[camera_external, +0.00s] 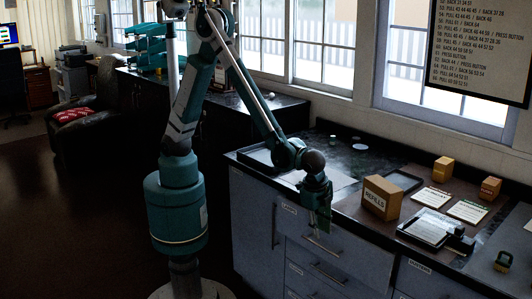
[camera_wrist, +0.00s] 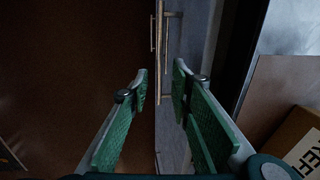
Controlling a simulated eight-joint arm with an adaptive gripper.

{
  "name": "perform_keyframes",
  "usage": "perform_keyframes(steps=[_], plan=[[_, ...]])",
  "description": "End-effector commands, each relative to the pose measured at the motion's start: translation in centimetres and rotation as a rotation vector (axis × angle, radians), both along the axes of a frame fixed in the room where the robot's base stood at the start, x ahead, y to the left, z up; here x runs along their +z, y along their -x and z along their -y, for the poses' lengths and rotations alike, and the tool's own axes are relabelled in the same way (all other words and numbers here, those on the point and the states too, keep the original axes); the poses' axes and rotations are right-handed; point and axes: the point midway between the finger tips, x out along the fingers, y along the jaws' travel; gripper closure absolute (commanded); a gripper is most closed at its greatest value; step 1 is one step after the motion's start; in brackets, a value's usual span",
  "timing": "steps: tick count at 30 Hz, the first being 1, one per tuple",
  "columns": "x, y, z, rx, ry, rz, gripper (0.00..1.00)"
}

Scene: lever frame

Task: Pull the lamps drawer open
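A grey-blue cabinet under the counter has stacked drawers with bar handles; their small labels are too small to read surely, so I cannot tell which is the lamps drawer. The upper drawer's bar handle (camera_external: 326,246) is just below my gripper (camera_external: 318,228), and a lower drawer handle (camera_external: 328,273) is beneath it. The drawer fronts look flush and shut. Metal handles (camera_wrist: 160,35) stand ahead of the fingertips; I cannot tell whether any is touched.
A REFILLS box (camera_external: 381,198) stands on the counter near its front edge, right of my gripper; it also shows in the wrist view (camera_wrist: 300,145). The floor before the cabinet (camera_external: 90,225) is clear.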

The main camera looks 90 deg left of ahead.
Motion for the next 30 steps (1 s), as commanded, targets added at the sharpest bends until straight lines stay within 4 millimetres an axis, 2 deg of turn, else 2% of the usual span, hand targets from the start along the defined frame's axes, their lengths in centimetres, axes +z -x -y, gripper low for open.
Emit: perform_keyframes(steps=[16,22,30], plan=[[-5.6,-0.8,-0.8,0.001,0.000,0.000,0.78],[-6.5,-0.9,-0.9,0.000,0.000,0.000,0.78],[-6.7,-0.9,-1.0,0.000,0.000,0.000,0.78]])
